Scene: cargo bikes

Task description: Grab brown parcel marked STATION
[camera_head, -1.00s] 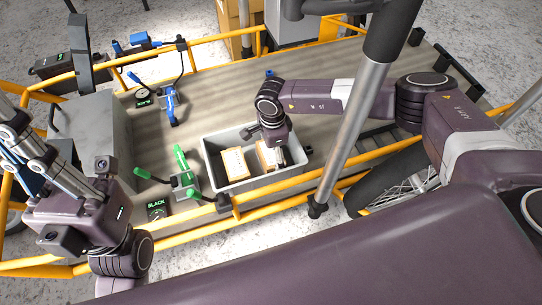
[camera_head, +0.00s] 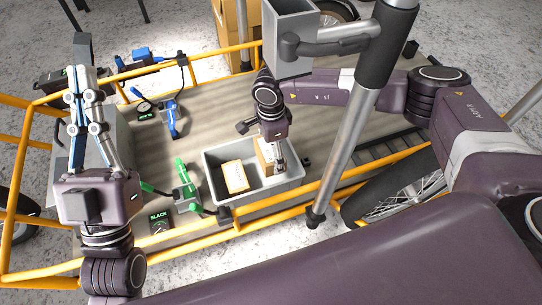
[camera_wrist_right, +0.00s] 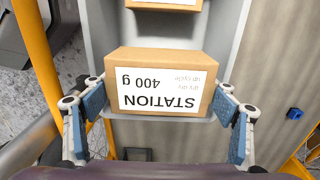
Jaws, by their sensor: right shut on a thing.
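The brown parcel marked STATION (camera_wrist_right: 160,84) has a white label reading 400 g, upside down in the right wrist view. My right gripper (camera_wrist_right: 160,118) is shut on it, with a blue-padded finger on either side. In the head view the parcel (camera_head: 264,153) is at the right part of the grey bin (camera_head: 211,185), partly hidden by my right gripper (camera_head: 278,158). Its height above the bin floor is hard to tell. My left gripper (camera_head: 83,78) points up at the left, away from the bin and holding nothing visible; its finger gap is unclear.
Another brown parcel (camera_head: 235,177) lies in the bin's left part. Green clamp (camera_head: 184,178) and blue clamp (camera_head: 170,117) stand left of the bin on the cargo deck (camera_head: 214,95). Yellow rails (camera_head: 275,208) edge the deck. A grey pole (camera_head: 345,145) rises right of the bin.

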